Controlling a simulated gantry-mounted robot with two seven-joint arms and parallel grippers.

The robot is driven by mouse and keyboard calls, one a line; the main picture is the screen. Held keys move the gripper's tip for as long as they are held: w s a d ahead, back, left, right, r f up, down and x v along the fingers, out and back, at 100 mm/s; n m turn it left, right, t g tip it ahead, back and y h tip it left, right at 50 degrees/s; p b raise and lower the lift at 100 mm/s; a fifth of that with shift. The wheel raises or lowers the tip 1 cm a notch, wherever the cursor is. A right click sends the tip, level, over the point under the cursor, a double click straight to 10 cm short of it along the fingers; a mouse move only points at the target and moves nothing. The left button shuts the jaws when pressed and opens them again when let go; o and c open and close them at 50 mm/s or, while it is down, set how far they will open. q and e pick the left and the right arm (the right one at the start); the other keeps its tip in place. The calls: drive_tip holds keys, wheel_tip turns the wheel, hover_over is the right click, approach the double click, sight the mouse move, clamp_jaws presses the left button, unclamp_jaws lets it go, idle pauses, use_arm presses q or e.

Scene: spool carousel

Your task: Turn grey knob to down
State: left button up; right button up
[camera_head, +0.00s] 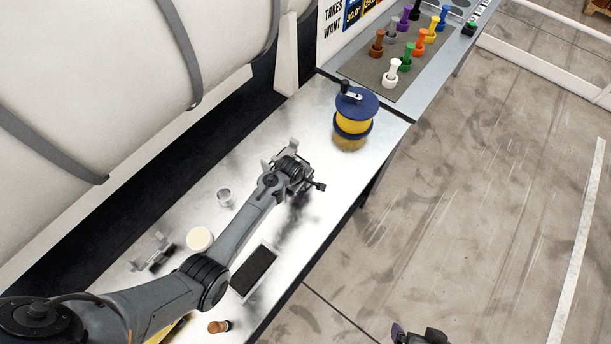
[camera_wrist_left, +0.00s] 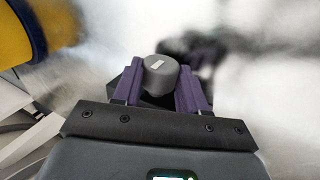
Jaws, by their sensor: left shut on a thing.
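The grey knob (camera_wrist_left: 160,75) is a short round cap with a small white bar mark on its face. The mark looks slightly tilted in the left wrist view. It sits between the two purple fingers of my left gripper (camera_wrist_left: 160,88), which is shut on it. In the head view my left gripper (camera_head: 299,184) is low over the bench, beside a grey metal bracket, and it hides the knob there.
A blue and yellow spool (camera_head: 353,118) stands beyond my left gripper. Coloured pegs sit on a grey mat (camera_head: 366,72) farther back. A small cup (camera_head: 224,196), a cream disc (camera_head: 199,239), a black pad (camera_head: 254,271) and a brown-topped peg (camera_head: 219,326) lie nearer on the bench.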

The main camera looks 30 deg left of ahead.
idle(0.3)
use_arm(q)
drive_tip(key=o, duration=1.1)
drive_tip(key=shift+d, duration=0.1)
drive_tip(key=shift+f, duration=0.1)
